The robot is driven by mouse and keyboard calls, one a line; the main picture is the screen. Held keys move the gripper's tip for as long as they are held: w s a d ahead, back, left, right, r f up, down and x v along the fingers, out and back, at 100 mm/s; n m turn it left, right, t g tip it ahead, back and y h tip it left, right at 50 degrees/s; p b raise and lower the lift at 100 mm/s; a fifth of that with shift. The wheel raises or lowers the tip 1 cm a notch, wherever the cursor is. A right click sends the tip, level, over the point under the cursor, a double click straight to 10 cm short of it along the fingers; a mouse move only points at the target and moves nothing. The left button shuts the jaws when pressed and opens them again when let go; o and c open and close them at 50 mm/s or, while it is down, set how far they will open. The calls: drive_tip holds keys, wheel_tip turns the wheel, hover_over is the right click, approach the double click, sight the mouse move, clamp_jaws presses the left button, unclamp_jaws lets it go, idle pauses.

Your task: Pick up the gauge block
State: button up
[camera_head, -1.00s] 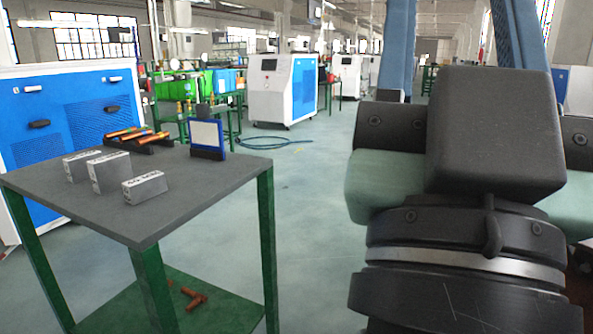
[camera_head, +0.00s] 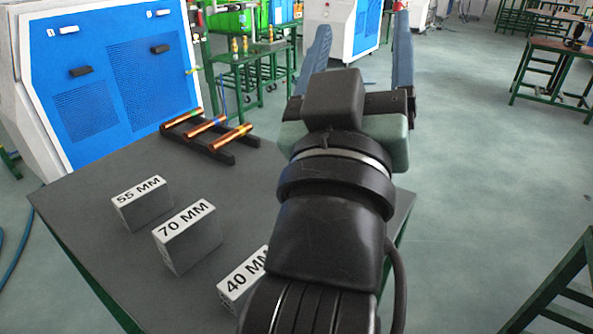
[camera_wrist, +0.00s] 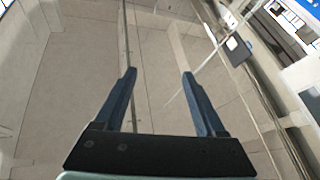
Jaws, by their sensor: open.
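Three grey gauge blocks stand on the dark table (camera_head: 95,205), each with a white printed label on top. The 55 MM block (camera_head: 143,206) is at the back left, the 70 MM block (camera_head: 189,238) is in the middle, and the 40 MM block (camera_head: 243,279) is nearest, partly hidden behind my arm. My gripper (camera_head: 359,45) is beyond and to the right of the blocks, raised and clear of all of them. In the wrist view its two blue fingers (camera_wrist: 159,73) are apart with nothing between them. No gauge block is recognizable in the wrist view.
A black rack (camera_head: 226,157) with copper-coloured rods lies at the table's back. A blue and white cabinet (camera_head: 115,85) stands behind the table at left. Green stands (camera_head: 262,67) are farther back. Open floor (camera_head: 470,180) lies to the right.

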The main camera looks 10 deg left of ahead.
drive_tip(key=w+a+f+n+g+p, duration=0.2)
drive_tip(key=w+a+n+g+p, duration=0.25)
drive_tip(key=p, duration=0.65)
drive_tip(key=n+g+h+p, duration=0.65)
drive_tip(key=n+p, duration=0.85)
drive_tip(key=n, duration=0.8)
approach(252, 280)
drive_tip(key=shift+w+f+y, duration=0.25)
drive_tip(key=shift+w+y, duration=0.1)
drive_tip(key=shift+w, duration=0.35)
drive_tip(key=shift+w+d+f, duration=0.1)
drive_tip(key=shift+w+f, duration=0.05)
drive_tip(key=x, duration=1.2)
drive_tip(key=shift+w+r, duration=0.2)
drive_tip(key=shift+r, duration=0.05)
clamp_jaws()
